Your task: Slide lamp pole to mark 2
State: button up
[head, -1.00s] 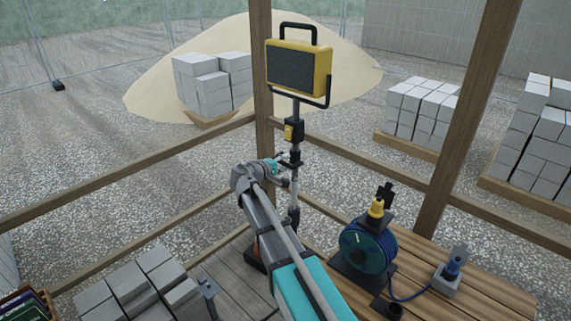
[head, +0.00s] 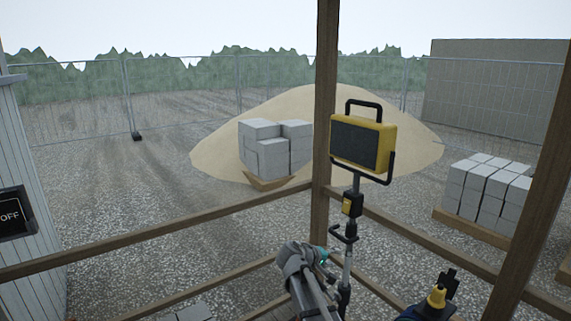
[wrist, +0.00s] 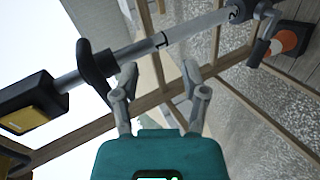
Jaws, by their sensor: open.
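The lamp pole (head: 347,268) stands upright, with a yellow work lamp (head: 362,142) on top and a yellow-black box (head: 352,204) below it. A black hooked fitting (head: 343,235) sits on the pole under the box; it shows in the wrist view (wrist: 95,70). My gripper (head: 328,258) is beside the pole below this fitting. In the wrist view my gripper (wrist: 158,72) is open, its fingers pointing at the grey pole (wrist: 195,28) without closing on it. The pole's lower part is hidden in the head view.
A wooden post (head: 324,120) and rails (head: 150,236) stand close behind the pole. A yellow-topped item (head: 437,297) is at lower right. An orange-white object (wrist: 290,38) is near the pole's foot in the wrist view. Blocks and sand lie outside.

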jog(key=s+f+m+g+y+b, duration=0.1)
jog(key=s+f+m+g+y, duration=0.1)
jog(key=s+f, duration=0.3)
jog(key=s+d+f+m+g+y+b, duration=0.1)
jog(key=s+f+y, duration=0.4)
jog(key=s, duration=0.6)
jog(key=s+d+f+m+g+y+b, duration=0.1)
jog(key=s+f+m+g+y+b, duration=0.1)
jog(key=s, duration=0.6)
notch_tip(320, 180, down, 3)
jog(key=shift+s+d+m+g+y, duration=0.2)
jog(key=shift+m+g+y, duration=0.1)
jog(key=shift+g+y, duration=0.55)
